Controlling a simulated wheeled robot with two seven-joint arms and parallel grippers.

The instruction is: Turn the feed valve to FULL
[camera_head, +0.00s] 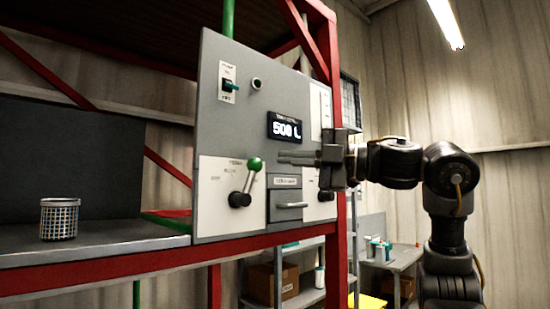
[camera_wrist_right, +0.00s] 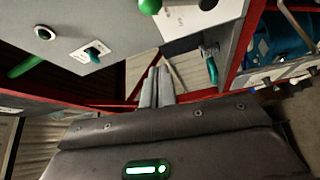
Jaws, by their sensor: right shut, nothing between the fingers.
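The valve lever with a green ball knob (camera_head: 255,164) is on a white plate at the lower left of the grey panel (camera_head: 212,130). Its arm tilts up and right from a black hub. The small lettering around it is too blurred to read surely. In the right wrist view, the green knob (camera_wrist_right: 150,5) is cut by the top edge. My right gripper (camera_head: 282,157) is shut and empty, to the right of the knob and apart from it in the picture. Its fingers also show in the wrist view (camera_wrist_right: 158,75). My left gripper is in neither view.
The panel also has a toggle switch (camera_head: 229,86), a round fitting (camera_head: 257,84), a display reading 500 L (camera_head: 285,129) and a handle (camera_head: 291,205). My right gripper partly hides another plate at right. A mesh basket (camera_head: 59,220) stands on the left shelf. Red frame beams (camera_head: 120,264) border the panel.

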